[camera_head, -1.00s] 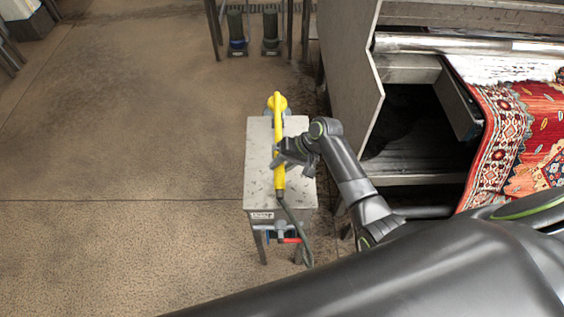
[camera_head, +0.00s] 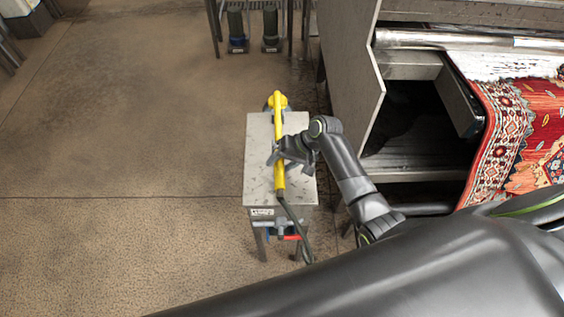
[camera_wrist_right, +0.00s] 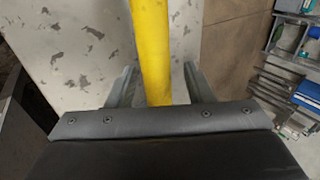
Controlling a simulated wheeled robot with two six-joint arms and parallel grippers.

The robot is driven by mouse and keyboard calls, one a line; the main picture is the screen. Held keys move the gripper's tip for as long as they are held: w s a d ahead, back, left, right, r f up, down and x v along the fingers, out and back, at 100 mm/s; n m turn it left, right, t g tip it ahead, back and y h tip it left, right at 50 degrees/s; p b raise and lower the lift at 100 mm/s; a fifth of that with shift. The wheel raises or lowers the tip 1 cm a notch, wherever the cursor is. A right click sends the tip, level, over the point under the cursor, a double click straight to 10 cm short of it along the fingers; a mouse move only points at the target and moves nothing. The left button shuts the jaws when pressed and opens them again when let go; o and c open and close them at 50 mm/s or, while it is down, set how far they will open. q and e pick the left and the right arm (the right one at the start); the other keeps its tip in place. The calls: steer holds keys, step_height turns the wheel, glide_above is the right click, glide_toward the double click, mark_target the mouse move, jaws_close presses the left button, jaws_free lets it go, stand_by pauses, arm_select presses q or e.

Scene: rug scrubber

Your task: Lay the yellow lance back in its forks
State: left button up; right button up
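The yellow lance (camera_head: 279,120) lies lengthwise over the grey metal stand (camera_head: 257,150), its round yellow head at the far end and a dark hose at the near end. My right gripper (camera_head: 282,158) is over the lance's middle. In the right wrist view the lance (camera_wrist_right: 151,50) runs between the two spread fingers (camera_wrist_right: 158,88), with a gap on each side. The forks cannot be made out clearly; a grey piece shows by the lance's head, and my gripper hides part of the lance. My left gripper is out of view.
A rug machine with a grey side panel (camera_head: 347,80) and a red patterned rug (camera_head: 535,125) stands to the right. Two dark cylinders (camera_head: 270,28) stand at the back. The hose (camera_head: 294,220) hangs at the stand's near end. Floor to the left (camera_head: 120,130) is clear.

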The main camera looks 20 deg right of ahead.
steer(key=shift+o, duration=0.3)
steer(key=shift+s+f, duration=0.1)
steer(key=shift+f, duration=0.05)
steer(key=b+v, duration=0.1)
steer(key=v, duration=1.6)
steer(key=shift+r, duration=0.3)
steer(key=shift+d, duration=0.1)
